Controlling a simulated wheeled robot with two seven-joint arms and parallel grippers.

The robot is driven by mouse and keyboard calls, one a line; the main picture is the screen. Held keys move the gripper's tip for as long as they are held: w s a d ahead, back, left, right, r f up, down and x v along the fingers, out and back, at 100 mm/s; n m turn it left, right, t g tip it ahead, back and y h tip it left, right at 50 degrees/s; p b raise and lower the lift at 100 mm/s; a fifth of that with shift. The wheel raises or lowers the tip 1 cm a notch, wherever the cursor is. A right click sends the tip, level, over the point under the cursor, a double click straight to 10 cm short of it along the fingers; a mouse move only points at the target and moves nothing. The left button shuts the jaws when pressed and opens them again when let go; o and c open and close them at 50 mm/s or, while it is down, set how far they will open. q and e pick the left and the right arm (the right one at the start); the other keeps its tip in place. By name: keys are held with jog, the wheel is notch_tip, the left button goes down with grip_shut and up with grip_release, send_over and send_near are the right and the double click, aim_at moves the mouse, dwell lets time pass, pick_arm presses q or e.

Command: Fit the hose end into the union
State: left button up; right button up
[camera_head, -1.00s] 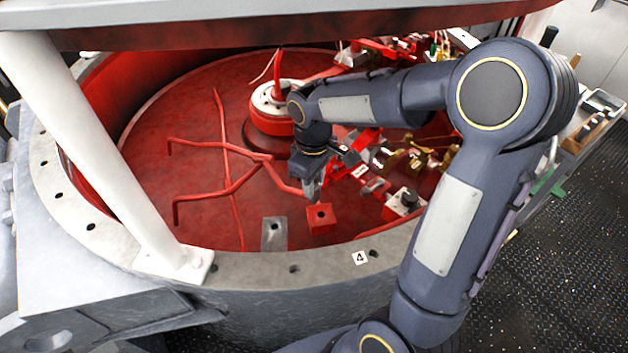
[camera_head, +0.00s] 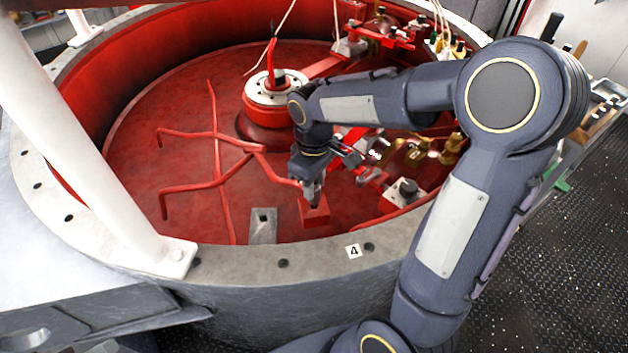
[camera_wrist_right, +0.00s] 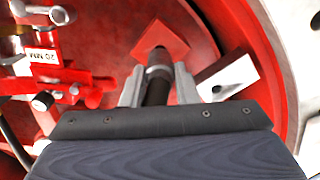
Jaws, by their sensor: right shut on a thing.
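My right gripper (camera_head: 312,196) reaches down into the red round pit, right over a small red block (camera_head: 315,215). In the right wrist view its two grey fingers (camera_wrist_right: 158,90) are shut on a dark hose end (camera_wrist_right: 154,92) with a grey metal collar (camera_wrist_right: 158,64). The hose end points at the middle of the red block (camera_wrist_right: 172,36), which I take for the union; the block's hole is hidden behind the tip. I cannot tell how deep the tip sits, or whether it touches. My left gripper is out of view.
A grey block with a hole (camera_head: 263,227) stands left of the red block. Red bent pipes (camera_head: 225,150) lie further left. A white-topped red hub (camera_head: 272,90) and brass fittings (camera_head: 452,148) stand nearby. The pit's grey rim (camera_head: 320,258) runs in front.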

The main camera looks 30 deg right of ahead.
jog(key=shift+f+b, duration=1.05)
jog(key=shift+f, duration=0.4)
dwell(1.0)
jog(key=o, duration=1.1)
notch_tip(320, 180, up, 7)
jog(key=shift+r+p, duration=0.2)
jog(key=shift+p, duration=0.4)
jog(key=shift+r, duration=0.25)
jog(key=shift+s+r, duration=0.15)
jog(key=s+a+r+m+t+y+p, duration=0.1)
jog(key=s+m+t+p, duration=0.1)
jog(key=s, duration=0.3)
jog(key=s+a+r+m+t+y+p, duration=0.1)
jog(key=s+a+r+m, duration=0.1)
jog(key=s, duration=0.4)
jog(key=s+a+r+m+t+y+p, duration=0.1)
jog(key=s+r+m+t+p, duration=0.1)
jog(key=s, duration=0.3)
jog(key=shift+s+a+r+m+t+y+p, duration=0.15)
jog(key=shift+s+r+m+t+y+p, duration=0.2)
jog(key=shift+m, duration=0.25)
